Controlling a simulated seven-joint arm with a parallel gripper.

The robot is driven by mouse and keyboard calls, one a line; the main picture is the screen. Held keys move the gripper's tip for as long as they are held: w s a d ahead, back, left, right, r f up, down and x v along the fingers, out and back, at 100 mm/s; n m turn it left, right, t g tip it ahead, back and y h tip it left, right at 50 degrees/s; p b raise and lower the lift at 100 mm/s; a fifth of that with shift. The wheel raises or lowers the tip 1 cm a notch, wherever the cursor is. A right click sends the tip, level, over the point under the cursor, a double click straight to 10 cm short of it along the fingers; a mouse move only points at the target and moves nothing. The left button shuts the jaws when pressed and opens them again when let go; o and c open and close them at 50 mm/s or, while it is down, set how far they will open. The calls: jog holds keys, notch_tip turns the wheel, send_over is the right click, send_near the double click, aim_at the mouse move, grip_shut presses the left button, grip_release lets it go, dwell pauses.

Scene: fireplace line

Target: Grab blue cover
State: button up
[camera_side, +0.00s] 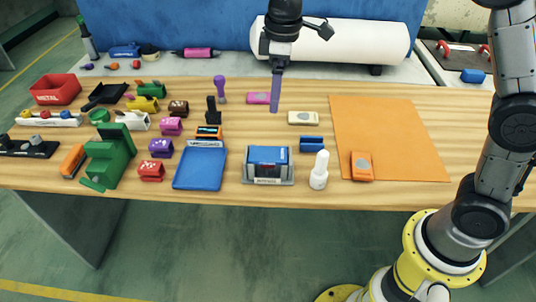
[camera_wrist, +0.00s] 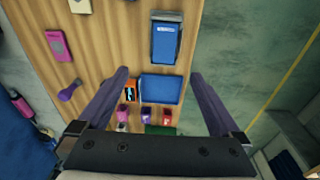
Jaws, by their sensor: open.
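Several blue pieces show, and I cannot tell for sure which is the cover. A blue-topped piece (camera_side: 268,154) sits in a grey holder (camera_side: 248,179) near the table's front edge; it also shows at the top of the wrist view (camera_wrist: 165,42). A small blue block (camera_side: 311,144) lies to its right. A flat blue tray (camera_side: 200,168) lies to its left and shows between my fingers in the wrist view (camera_wrist: 162,88). My gripper (camera_side: 274,110) is open and empty, pointing down above the table, behind the blue-topped piece in the side view.
A white bottle (camera_side: 319,171) stands right of the holder. Cream (camera_side: 303,118) and pink (camera_side: 259,98) boxes lie near my gripper. Several coloured blocks, a green device (camera_side: 108,158) and a red METAL bin (camera_side: 55,89) crowd the left. An orange mat (camera_side: 395,130) is mostly clear.

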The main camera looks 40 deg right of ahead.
jog(key=g, duration=0.1)
send_over(268, 153)
jog(key=f, duration=1.2)
jog(key=shift+s+a+f, duration=0.1)
jog(key=shift+s+f, duration=0.1)
jog(key=shift+s, duration=0.05)
jog(key=shift+w+f, duration=0.15)
jog(key=shift+f, duration=1.3)
jog(key=shift+w+f, duration=0.15)
jog(key=shift+f, duration=1.25)
jog(key=shift+c, duration=0.3)
jog(key=c, duration=1.3)
jog(key=shift+c, duration=0.2)
jog(key=shift+r, duration=0.1)
